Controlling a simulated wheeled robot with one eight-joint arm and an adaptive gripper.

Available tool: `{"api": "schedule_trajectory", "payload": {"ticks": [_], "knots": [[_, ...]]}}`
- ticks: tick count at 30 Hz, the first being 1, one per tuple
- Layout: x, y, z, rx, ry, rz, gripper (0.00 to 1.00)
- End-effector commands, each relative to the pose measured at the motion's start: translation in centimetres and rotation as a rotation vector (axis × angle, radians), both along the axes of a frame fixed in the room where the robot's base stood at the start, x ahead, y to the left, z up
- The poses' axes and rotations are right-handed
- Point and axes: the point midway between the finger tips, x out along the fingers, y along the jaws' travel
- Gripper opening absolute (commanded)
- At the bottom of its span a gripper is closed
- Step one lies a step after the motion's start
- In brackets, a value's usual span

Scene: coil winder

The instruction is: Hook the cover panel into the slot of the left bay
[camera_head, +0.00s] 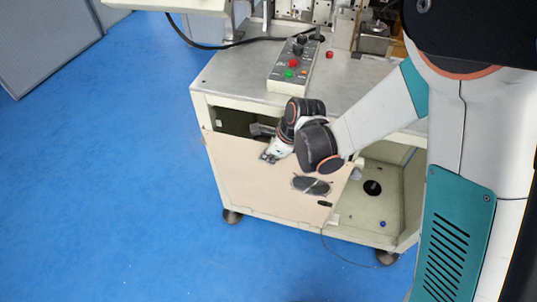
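The beige cover panel (245,180) stands across the front of the left bay (232,120) of the cart. Its upper edge lies below the tabletop, so a dark strip of the bay's inside shows above it. It has a dark oval patch (312,186) and a small dark mark near its lower right. My gripper (268,157) is at the panel's upper part, right of its middle, under the tabletop edge. The fingertips are small and partly hidden, so I cannot tell whether they grip the panel. The slot cannot be made out.
The cart's grey tabletop (235,75) holds a control box (296,62) with red and green buttons and winder parts behind. The right bay (375,190) is open, with small items inside. Blue floor (110,190) is free at the left; a grey partition (45,40) stands behind.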

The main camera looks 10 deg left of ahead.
Motion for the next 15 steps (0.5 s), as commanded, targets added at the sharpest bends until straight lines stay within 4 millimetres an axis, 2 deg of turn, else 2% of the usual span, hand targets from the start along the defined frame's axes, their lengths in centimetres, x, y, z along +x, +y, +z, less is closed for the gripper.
{"api": "schedule_trajectory", "payload": {"ticks": [15], "knots": [[0.02, 0.03, -0.73, 0.001, 0.000, 0.000, 0.00]]}}
